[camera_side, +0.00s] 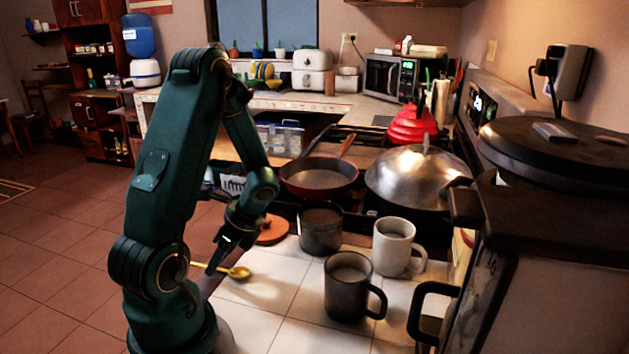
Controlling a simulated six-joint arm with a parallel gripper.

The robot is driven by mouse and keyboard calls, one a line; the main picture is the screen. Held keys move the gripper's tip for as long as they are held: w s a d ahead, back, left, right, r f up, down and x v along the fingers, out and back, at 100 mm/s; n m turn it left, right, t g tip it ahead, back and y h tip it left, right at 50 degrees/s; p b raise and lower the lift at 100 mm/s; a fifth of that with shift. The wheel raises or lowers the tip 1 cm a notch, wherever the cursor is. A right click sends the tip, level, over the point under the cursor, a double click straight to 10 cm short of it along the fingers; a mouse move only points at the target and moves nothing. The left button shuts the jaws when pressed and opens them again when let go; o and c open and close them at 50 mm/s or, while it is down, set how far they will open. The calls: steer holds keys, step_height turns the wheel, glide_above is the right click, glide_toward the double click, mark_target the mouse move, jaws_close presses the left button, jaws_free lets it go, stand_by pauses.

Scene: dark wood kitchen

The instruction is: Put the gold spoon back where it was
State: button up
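The gold spoon (239,272) is at the left part of the white tiled counter, its bowl to the right and its handle running left behind my arm. My gripper (213,268) points down at the spoon's handle, just left of the bowl. The fingers overlap the handle in this view, and I cannot tell whether they touch it or how far apart they are. I also cannot tell whether the spoon lies on the tiles or is slightly above them. Part of the handle is hidden by my arm.
A dark grey mug (345,294), a pale mug (392,250) and a dark cup (319,236) stand right of my gripper. An orange-brown round piece (272,231) lies behind it. A red-rimmed pan (318,178) and a domed lid (415,178) are farther back. The front tiles (262,300) are clear.

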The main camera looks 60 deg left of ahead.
steer(key=v, duration=1.1)
steer(key=w+d+r+n+t+h, duration=0.1)
steer(key=d+r+n+t+h, duration=0.1)
steer(key=d, duration=0.7)
steer(key=w+d+r+n+t+h, duration=0.1)
steer(key=d+r+n+t+h, duration=0.1)
steer(key=d+r+n+t, duration=0.2)
steer(key=d+n+t, duration=0.2)
steer(key=d+t, duration=0.2)
steer(key=d, duration=0.1)
steer(key=shift+d+n+h, duration=0.3)
steer(key=shift+n, duration=0.1)
